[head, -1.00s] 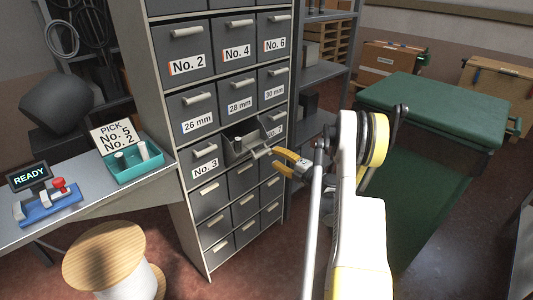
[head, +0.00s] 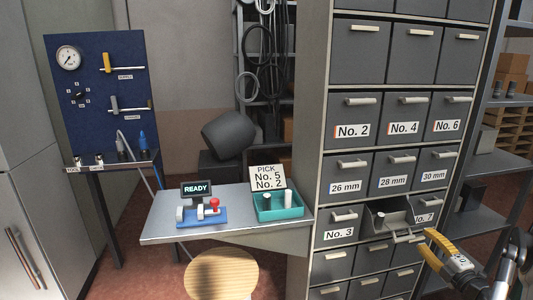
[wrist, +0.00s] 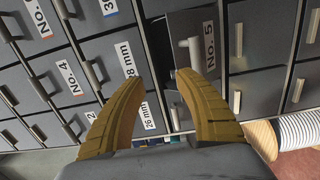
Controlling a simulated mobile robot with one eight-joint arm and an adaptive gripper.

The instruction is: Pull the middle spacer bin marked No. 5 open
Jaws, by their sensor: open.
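The grey bin marked No. 5 (head: 376,222) sits between No. 3 and No. 7 in the cabinet and stands pulled out. Its open top shows a small cylinder inside. Its pale handle (head: 408,238) is on the front; in the head view the label is hard to see. In the wrist view the No. 5 label (wrist: 209,45) reads sideways, with the handle (wrist: 190,52) beside it. My gripper (head: 425,239) is open and empty, just right of the handle. In the wrist view my two yellow fingers (wrist: 162,76) are spread, tips just short of the bin front; contact cannot be told.
The cabinet (head: 322,130) holds closed bins around it, including No. 3 (head: 338,233) and 28 mm (head: 393,182). A bench (head: 165,220) to the left holds a READY panel, a teal tray (head: 280,212) and a PICK card for No. 5 and No. 2. A wooden spool (head: 222,275) stands in front.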

